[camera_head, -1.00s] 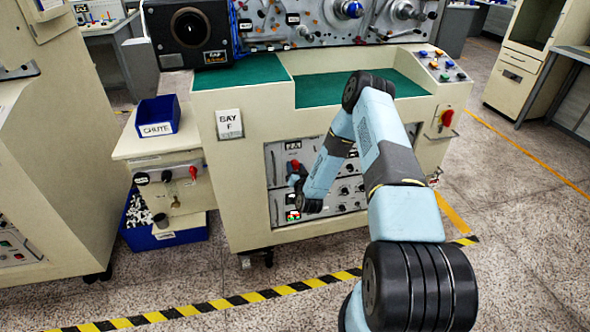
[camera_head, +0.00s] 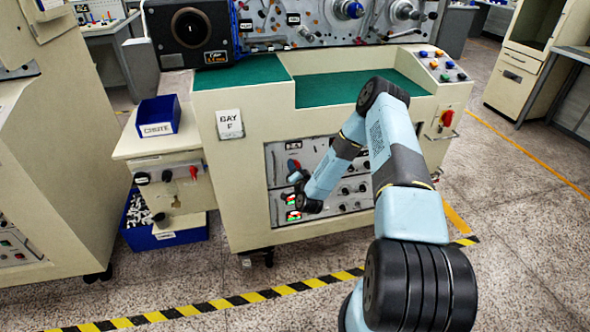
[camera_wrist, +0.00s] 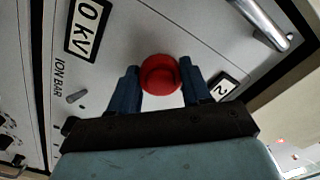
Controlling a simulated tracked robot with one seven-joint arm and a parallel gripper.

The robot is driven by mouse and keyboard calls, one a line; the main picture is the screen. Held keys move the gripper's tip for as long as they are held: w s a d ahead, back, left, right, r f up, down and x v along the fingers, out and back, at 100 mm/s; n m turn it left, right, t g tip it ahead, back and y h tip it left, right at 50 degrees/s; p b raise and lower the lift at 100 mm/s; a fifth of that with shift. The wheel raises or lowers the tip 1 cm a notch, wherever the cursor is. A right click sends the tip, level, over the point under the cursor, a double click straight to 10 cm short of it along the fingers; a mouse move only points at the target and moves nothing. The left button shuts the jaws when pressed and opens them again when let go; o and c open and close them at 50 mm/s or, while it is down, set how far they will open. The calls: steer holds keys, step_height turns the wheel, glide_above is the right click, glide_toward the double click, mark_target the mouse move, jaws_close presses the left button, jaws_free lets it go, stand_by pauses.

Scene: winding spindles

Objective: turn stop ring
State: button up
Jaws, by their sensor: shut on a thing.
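In the wrist view a round red knob (camera_wrist: 160,74) stands on a grey panel (camera_wrist: 150,30), between the two dark blue fingers of my gripper (camera_wrist: 160,75). The fingers are closed against its left and right sides. In the head view my gripper (camera_head: 297,177) is small, at the left part of the lower front panel (camera_head: 325,160) of the BAY F machine. A bit of red shows there beside it. No part is plainly marked as a stop ring, and the knob's base is hidden.
In the wrist view a metal bar handle (camera_wrist: 262,24) is at upper right, and a small toggle (camera_wrist: 76,97) sits near the "ION BAR" lettering. In the head view a blue CHUTE bin (camera_head: 158,116) stands left; a red rotary switch (camera_head: 447,118) is at right.

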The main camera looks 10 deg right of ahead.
steer(key=shift+d+f, duration=0.1)
steer(key=shift+d, duration=0.1)
steer(key=o, duration=1.1)
steer(key=shift+a, duration=0.1)
steer(key=shift+c, duration=0.2)
steer(key=s, duration=1.3)
steer(key=shift+s, duration=0.4)
